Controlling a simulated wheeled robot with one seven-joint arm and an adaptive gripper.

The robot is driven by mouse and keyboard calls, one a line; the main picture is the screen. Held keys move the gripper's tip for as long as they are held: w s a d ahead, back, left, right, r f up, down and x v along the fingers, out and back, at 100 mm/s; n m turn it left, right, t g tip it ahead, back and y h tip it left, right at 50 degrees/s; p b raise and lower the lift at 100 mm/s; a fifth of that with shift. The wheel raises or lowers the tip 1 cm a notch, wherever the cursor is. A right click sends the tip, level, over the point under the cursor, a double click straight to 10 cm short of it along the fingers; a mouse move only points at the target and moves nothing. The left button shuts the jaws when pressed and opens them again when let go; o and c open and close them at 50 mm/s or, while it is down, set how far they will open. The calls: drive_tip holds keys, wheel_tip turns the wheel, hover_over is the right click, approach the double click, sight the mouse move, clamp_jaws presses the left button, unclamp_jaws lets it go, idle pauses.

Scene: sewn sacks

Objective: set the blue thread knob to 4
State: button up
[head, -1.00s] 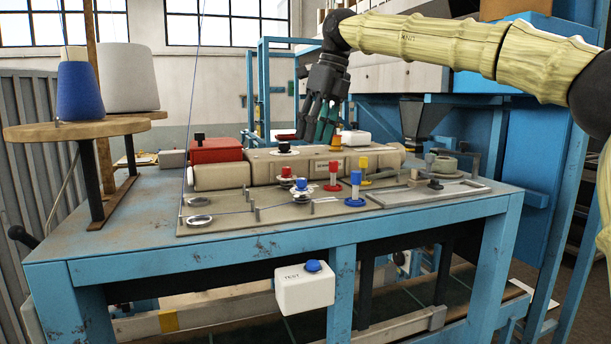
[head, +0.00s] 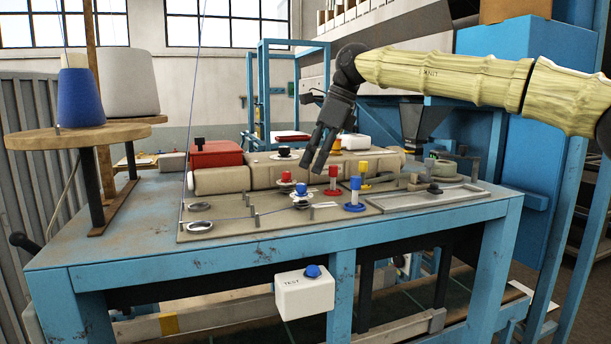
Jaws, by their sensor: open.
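Several small knobs and posts stand on the metal plate of the blue bench. A blue-topped knob (head: 301,190) with a pale disc base sits near the plate's middle, and a blue thread (head: 240,217) runs across the plate toward it. A taller blue post (head: 355,187) with a round blue base stands to its right. I cannot read any number or setting. My gripper (head: 315,168) is open and empty, fingers pointing down, above and slightly right of the blue-topped knob in the picture. I see no contact.
A red-topped knob (head: 286,178) stands just behind left. A red post (head: 333,180) and yellow post (head: 364,172) stand close by on the right. A long beige housing (head: 235,179) lies behind. A white TEST box (head: 304,292) hangs at the bench front. The plate's left part is fairly open.

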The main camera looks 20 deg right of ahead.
sight(303, 184)
drive_tip(key=shift+p+x, duration=0.8)
drive_tip(key=shift+x, duration=2.05)
clamp_jaws()
